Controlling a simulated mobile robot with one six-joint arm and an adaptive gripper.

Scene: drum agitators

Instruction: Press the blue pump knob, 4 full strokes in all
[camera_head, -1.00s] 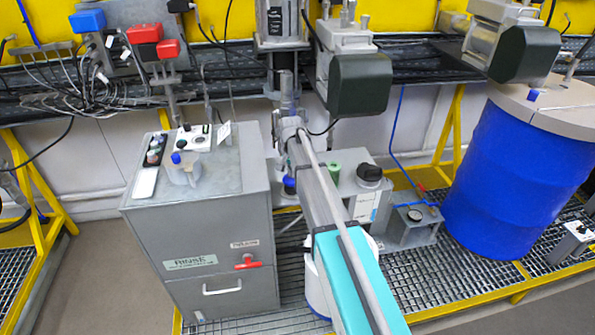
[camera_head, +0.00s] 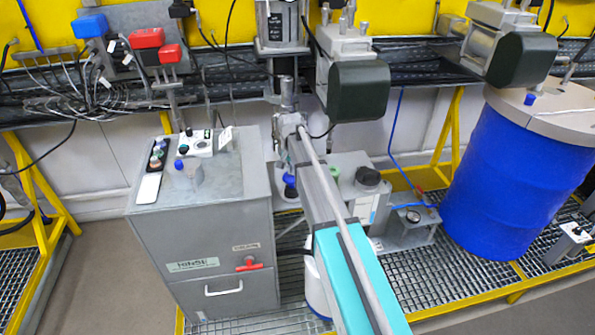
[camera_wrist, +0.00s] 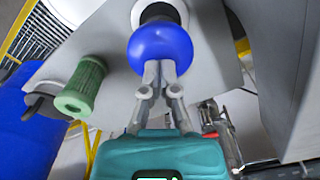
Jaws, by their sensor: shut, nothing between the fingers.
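The blue pump knob (camera_wrist: 160,52) is a round blue ball on a dark stem, at the top middle of the wrist view. In the head view a blue knob (camera_head: 289,180) shows beside my arm, between the grey cabinet and the grey block. My gripper (camera_wrist: 159,70) is shut and empty. Its fingertips overlap the near edge of the knob in the wrist view; I cannot tell whether they touch it. In the head view my fingers are mostly hidden by my own arm. How far the knob is pressed in cannot be told.
A grey cabinet (camera_head: 210,235) with another small blue knob (camera_head: 181,164) stands left of my arm. A green ribbed cylinder (camera_wrist: 82,86) is left of the pump knob. A big blue drum (camera_head: 515,185) stands at the right. Dark-ended grey machine units (camera_head: 357,90) hang above.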

